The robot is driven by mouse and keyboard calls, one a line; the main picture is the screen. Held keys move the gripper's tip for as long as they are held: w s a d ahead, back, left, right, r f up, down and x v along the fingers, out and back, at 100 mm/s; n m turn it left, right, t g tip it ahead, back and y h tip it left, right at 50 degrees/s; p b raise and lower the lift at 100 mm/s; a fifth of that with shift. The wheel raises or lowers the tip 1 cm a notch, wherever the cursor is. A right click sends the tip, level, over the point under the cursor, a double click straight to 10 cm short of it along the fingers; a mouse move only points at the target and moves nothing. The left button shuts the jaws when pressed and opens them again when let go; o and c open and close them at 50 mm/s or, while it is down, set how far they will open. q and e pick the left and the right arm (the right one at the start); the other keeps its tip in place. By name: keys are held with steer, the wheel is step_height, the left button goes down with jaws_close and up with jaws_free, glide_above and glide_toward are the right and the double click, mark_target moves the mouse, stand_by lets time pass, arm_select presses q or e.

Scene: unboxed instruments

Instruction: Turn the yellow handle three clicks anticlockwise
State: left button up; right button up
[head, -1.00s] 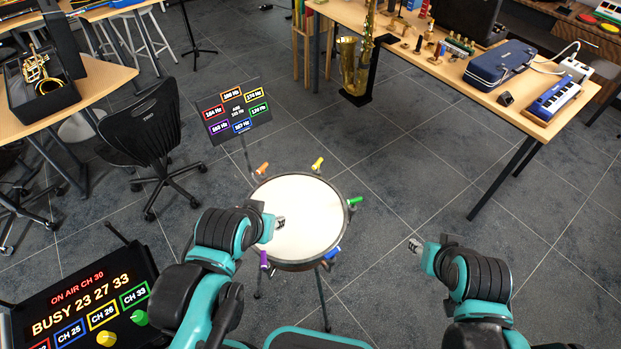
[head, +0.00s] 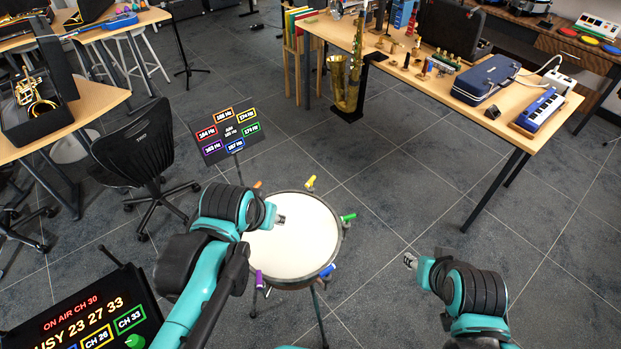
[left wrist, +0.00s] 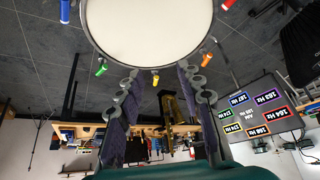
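A round white drum (head: 290,245) on a stand has coloured handles around its rim. The yellow handle (head: 310,182) is on the far side, leaning outward. In the left wrist view the yellow handle (left wrist: 155,79) shows between and beyond my finger tips, below the drum skin (left wrist: 150,30).
Green (head: 348,217), blue (head: 327,270), purple (head: 259,279) and orange (head: 257,184) handles ring the drum. A display of Hz readings (head: 228,136) stands behind it. A chair (head: 135,150) is left, a long table (head: 420,85) behind right. Floor right of the drum is clear.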

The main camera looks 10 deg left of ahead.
arm_select(q)
steer(key=w+r+g+p, duration=0.1)
steer(key=w+r, duration=0.2)
steer(key=w, duration=0.3)
steer(key=m+g+p, duration=0.2)
steer(key=g+p, duration=0.3)
glide_above(311, 180)
step_height(311, 180, down, 12)
steer(key=shift+a+r, duration=0.1)
steer(key=shift+r, duration=0.05)
step_height(311, 180, down, 8)
steer(key=b, duration=0.3)
